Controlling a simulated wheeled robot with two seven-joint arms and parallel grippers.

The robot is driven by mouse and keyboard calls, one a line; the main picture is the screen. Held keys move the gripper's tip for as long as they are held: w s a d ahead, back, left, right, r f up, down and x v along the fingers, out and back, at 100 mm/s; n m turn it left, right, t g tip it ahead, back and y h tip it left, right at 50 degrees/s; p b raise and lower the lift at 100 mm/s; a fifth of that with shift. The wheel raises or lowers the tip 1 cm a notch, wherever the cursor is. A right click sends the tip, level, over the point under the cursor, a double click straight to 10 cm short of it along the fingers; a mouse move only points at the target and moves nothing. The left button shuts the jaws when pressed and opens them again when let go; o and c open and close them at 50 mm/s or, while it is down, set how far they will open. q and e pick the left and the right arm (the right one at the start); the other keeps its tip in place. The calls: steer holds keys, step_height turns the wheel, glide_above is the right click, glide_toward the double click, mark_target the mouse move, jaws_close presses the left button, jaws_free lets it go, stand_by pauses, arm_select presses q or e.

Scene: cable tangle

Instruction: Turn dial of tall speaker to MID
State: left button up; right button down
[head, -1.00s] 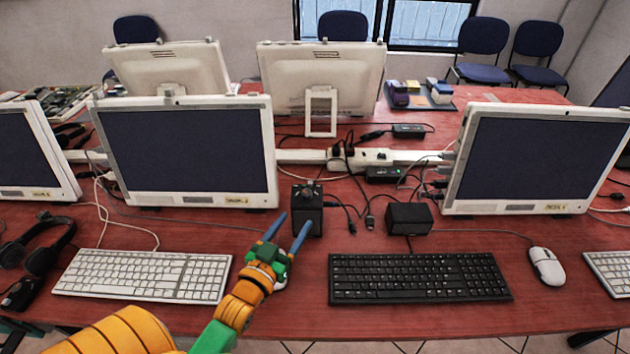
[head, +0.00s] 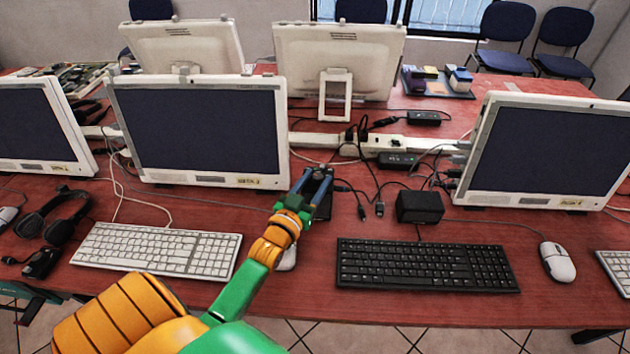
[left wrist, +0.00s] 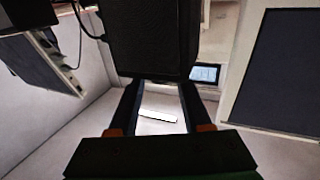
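The tall speaker (head: 324,207) is a black box left of the cables, mostly hidden in the head view behind my left gripper (head: 313,178). Its dial and dial marks cannot be made out now. In the left wrist view a dark speaker body (left wrist: 150,40) fills the top middle, just beyond the fingertips. My left gripper (left wrist: 157,88) is open there, with a gap between its two fingers and nothing held. In the head view its blue fingers are over the top of the tall speaker; whether they touch it cannot be told. My right gripper is not in view.
A shorter black speaker (head: 420,206) stands right of the tall one, with loose cables (head: 375,190) between. A monitor (head: 200,130) stands behind left. A black keyboard (head: 425,265), white keyboard (head: 155,250) and white mouse (head: 557,262) lie in front.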

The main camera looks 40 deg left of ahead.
arm_select(q)
jaws_close()
steer(key=shift+f+m+h, duration=0.1)
steer(key=shift+m+h, duration=0.2)
steer(key=h+b, duration=0.1)
steer(key=m+h, duration=0.1)
steer(key=h, duration=0.1)
steer(key=shift+a+f+m+b, duration=0.15)
steer(key=shift+a+m+b, duration=0.1)
steer(key=shift+m+b, duration=0.1)
steer(key=m+g+h+b, duration=0.1)
steer(key=m+h+b, duration=0.1)
steer(key=h+b, duration=0.1)
steer(key=m+g+h+b, duration=0.1)
steer(key=m+h+b, duration=0.2)
steer(key=b, duration=0.3)
steer(key=a+m+g+h+b, duration=0.1)
steer(key=m+h+b, duration=0.1)
steer(key=h+b, duration=0.2)
steer(key=shift+w+f+m+g+h+b, duration=0.2)
steer(key=shift+m+g+h+b, duration=0.1)
steer(key=shift+b, duration=0.35)
steer(key=shift+w+r+m+g+h+b, duration=0.1)
steer(key=shift+r+m+g+h+b, duration=0.1)
steer(key=shift+m+g+h+b, duration=0.35)
steer(key=shift+r+m+g+h+b, duration=0.15)
steer(key=shift+m+g+h+b, duration=0.2)
steer(key=shift+g+h, duration=0.35)
